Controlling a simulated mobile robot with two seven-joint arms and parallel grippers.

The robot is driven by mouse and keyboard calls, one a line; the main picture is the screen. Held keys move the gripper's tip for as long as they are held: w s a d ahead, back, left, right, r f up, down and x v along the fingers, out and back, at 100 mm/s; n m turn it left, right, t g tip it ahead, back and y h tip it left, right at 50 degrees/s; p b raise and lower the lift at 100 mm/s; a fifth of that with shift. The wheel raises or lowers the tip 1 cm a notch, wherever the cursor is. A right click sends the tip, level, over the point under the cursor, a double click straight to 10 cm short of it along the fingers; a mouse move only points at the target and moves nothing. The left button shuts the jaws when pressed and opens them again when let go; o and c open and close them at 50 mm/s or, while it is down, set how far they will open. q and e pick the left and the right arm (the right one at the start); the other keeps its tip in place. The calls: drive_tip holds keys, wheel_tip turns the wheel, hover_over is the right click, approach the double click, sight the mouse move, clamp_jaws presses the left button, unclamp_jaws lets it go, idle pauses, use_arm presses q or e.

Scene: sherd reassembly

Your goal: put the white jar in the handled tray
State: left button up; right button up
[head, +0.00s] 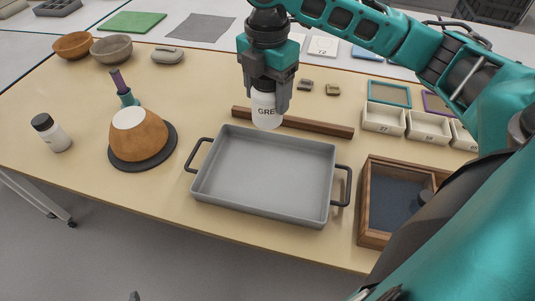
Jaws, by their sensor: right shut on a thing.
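My right gripper (265,88) comes down from the top and is shut on a white jar (267,108) with dark letters on it. The jar hangs upright; in the picture it overlaps the far side of the grey handled tray (262,177) and the wooden bar behind it. The jar's top is hidden between the fingers. The tray is empty, with a dark handle at each end. My left gripper is not identifiable in view.
A brown wooden bar (315,128) lies behind the tray. A wooden box (369,200) stands right of it, with small white bins (383,117) behind. An orange-brown pot (143,140) sits on a dark disc at left. Bowls (111,48) stand at the far left.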

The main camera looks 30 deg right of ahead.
sight(268, 123)
wheel_tip(268, 123, down, 19)
drive_tip(key=b, duration=0.3)
drive_tip(key=shift+r, duration=0.1)
drive_tip(key=shift+f, duration=0.55)
drive_tip(key=o, duration=1.5)
drive_tip(key=shift+f, duration=0.1)
wheel_tip(268, 123, up, 12)
drive_tip(key=shift+r+p, duration=0.15)
drive_tip(key=shift+p, duration=0.75)
